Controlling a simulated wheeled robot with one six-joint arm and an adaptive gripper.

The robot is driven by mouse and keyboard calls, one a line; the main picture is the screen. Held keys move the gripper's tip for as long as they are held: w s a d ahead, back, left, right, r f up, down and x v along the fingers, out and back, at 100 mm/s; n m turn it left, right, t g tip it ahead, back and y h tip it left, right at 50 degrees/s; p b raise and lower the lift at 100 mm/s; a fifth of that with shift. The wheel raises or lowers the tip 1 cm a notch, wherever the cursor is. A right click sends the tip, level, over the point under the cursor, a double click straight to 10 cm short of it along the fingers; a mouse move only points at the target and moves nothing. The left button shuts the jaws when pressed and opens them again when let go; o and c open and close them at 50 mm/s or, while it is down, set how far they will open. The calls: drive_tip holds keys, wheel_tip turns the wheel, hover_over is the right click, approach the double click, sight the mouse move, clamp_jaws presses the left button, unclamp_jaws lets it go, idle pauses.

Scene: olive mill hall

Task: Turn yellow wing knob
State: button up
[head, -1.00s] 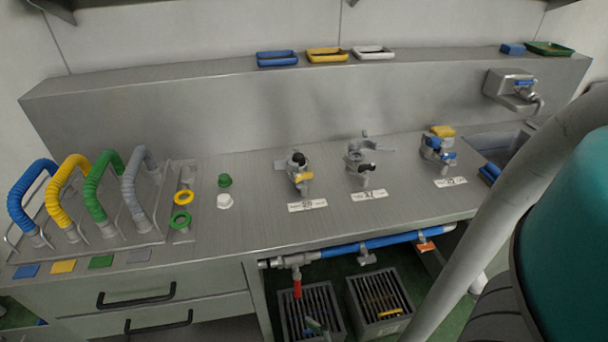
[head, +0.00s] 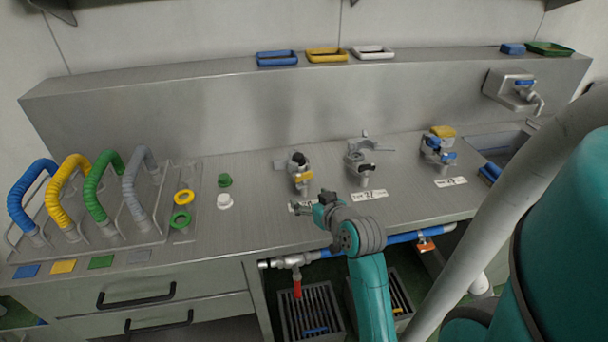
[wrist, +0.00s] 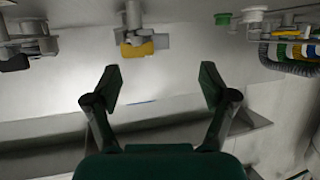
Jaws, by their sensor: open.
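The yellow wing knob (head: 303,176) sits on the front of the left valve (head: 298,161), which stands on the steel counter. In the wrist view the yellow knob (wrist: 137,48) shows near the top, a little left of centre, beyond the fingertips. My gripper (wrist: 160,86) is open and empty, with its two green fingers spread apart. In the head view my gripper (head: 310,208) is at the counter's front edge, in front of the left valve and apart from the knob. It covers most of the label below that valve.
A middle valve (head: 361,160) with a dark knob and a right valve (head: 438,150) with blue and yellow parts stand to the right. Green and white caps (head: 224,201) are to the left. A blue pipe (head: 400,238) runs below the counter edge.

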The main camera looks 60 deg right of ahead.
sight(304, 175)
drive_tip(key=d+r, duration=0.3)
drive_tip(key=d, duration=0.1)
drive_tip(key=x, duration=1)
drive_tip(key=shift+s+d+f, duration=0.2)
drive_tip(key=shift+s+f, duration=0.05)
drive_tip(key=shift+f, duration=0.05)
drive_tip(key=c, duration=1.2)
drive_tip(key=shift+o, duration=0.2)
